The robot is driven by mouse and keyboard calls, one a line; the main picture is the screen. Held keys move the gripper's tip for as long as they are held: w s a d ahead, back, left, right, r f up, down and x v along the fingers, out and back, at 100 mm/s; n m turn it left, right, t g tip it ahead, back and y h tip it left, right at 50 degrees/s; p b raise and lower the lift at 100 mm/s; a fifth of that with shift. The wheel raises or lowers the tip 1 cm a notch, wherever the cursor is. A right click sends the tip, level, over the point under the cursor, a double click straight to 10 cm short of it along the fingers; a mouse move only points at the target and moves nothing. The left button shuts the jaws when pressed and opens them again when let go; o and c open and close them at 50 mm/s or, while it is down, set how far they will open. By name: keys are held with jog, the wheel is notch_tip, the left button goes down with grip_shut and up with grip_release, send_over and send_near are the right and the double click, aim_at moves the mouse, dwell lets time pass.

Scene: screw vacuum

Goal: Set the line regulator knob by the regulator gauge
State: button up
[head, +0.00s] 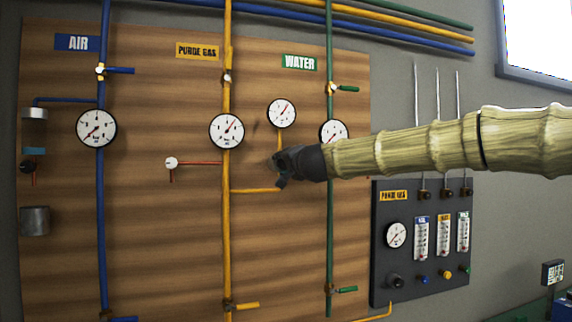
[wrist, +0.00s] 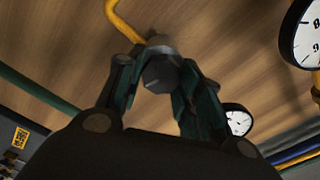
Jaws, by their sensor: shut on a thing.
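My gripper (head: 283,168) is at the wood board, at the yellow branch pipe below a small white gauge (head: 281,112). In the wrist view my gripper (wrist: 160,82) has its fingers either side of a dark grey faceted knob (wrist: 162,73), and is shut on it. A yellow pipe (wrist: 123,20) meets the fitting behind the knob. In the head view the knob is hidden behind my gripper. The small gauge is likely the regulator gauge; its needle points to the upper right. Its scale is too small to read.
A larger gauge (head: 226,131) sits on the purge gas pipe at the left. Another gauge (head: 333,134) on the green water pipe is partly covered by my arm. A dark panel (head: 384,208) with knobs and flow tubes stands at the lower right.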

jog(key=shift+d, duration=0.1)
jog(key=o, duration=1)
jog(key=shift+o, duration=0.2)
jog(key=shift+s, duration=0.1)
jog(key=v, duration=1.1)
jog(key=shift+s+d, duration=0.2)
jog(key=shift+s, duration=0.15)
